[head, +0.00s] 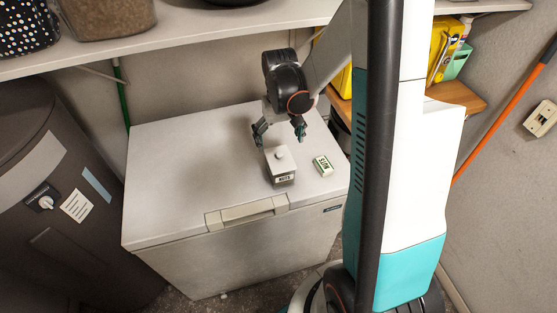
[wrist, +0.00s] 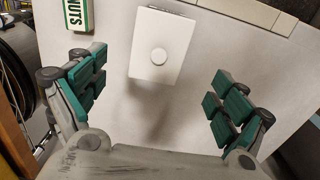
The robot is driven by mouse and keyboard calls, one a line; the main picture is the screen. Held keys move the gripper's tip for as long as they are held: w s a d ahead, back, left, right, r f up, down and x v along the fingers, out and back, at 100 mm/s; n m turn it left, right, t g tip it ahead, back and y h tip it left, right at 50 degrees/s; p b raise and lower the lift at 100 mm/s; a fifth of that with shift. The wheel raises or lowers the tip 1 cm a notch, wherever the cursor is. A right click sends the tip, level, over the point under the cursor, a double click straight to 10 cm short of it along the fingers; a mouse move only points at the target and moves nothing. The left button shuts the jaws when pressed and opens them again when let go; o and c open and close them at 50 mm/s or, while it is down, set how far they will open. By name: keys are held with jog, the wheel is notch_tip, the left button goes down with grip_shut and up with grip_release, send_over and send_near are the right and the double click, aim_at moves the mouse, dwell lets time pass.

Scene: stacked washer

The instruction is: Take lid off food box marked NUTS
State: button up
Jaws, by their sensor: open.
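The food box (head: 284,179) stands upright on the white chest freezer, with a small label on its front that seems to read NUTS. Its white lid (head: 280,159) is on, with a round knob in the middle. In the wrist view the lid (wrist: 155,35) is seen from above, beyond and between the fingers. My gripper (head: 280,130) is just above and behind the box, open and empty. In the wrist view my gripper (wrist: 157,92) shows its green-padded fingers wide apart, not touching the lid.
A small white and green packet (head: 323,165) marked NUTS lies right of the box; it also shows in the wrist view (wrist: 78,14). The freezer top (head: 180,165) is clear to the left.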

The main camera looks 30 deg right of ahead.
aim_at(280, 154)
jog(key=shift+d+f+b, duration=0.1)
jog(key=shift+f+b, duration=0.6)
jog(key=shift+f, duration=2.65)
jog(key=shift+c, duration=0.6)
jog(key=shift+s, duration=0.15)
jog(key=c, duration=1.1)
